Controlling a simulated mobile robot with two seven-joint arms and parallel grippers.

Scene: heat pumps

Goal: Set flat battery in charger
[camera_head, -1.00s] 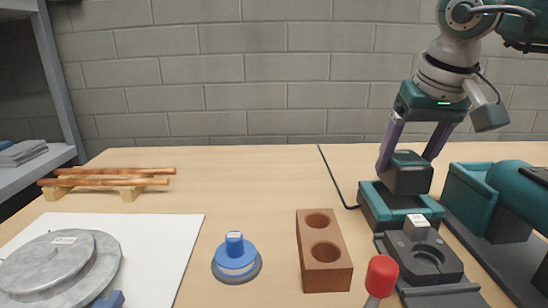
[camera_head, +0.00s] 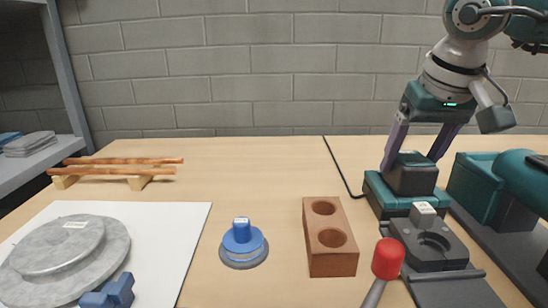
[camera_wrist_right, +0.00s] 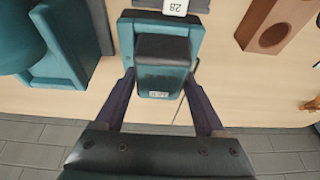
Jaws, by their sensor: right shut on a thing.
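The dark grey battery (camera_head: 411,178) stands upright on the teal charger (camera_head: 376,196) at the right of the bench. In the right wrist view the battery (camera_wrist_right: 163,62) overlaps the charger (camera_wrist_right: 127,38); I cannot tell whether it is fully seated. My right gripper (camera_head: 411,160) comes down from above, its purple fingers on either side of the battery and shut on it. The fingers also show in the wrist view (camera_wrist_right: 160,84). The contact under the battery is hidden. My left gripper is not in view.
A teal machine (camera_head: 475,188) stands close right of the charger. A dark grey device (camera_head: 432,252) and a red-handled tool (camera_head: 388,259) are in front. A brown two-hole block (camera_head: 328,258) and blue-topped fitting (camera_head: 243,239) stand left. A black cable (camera_head: 340,170) runs behind. The back-middle bench is clear.

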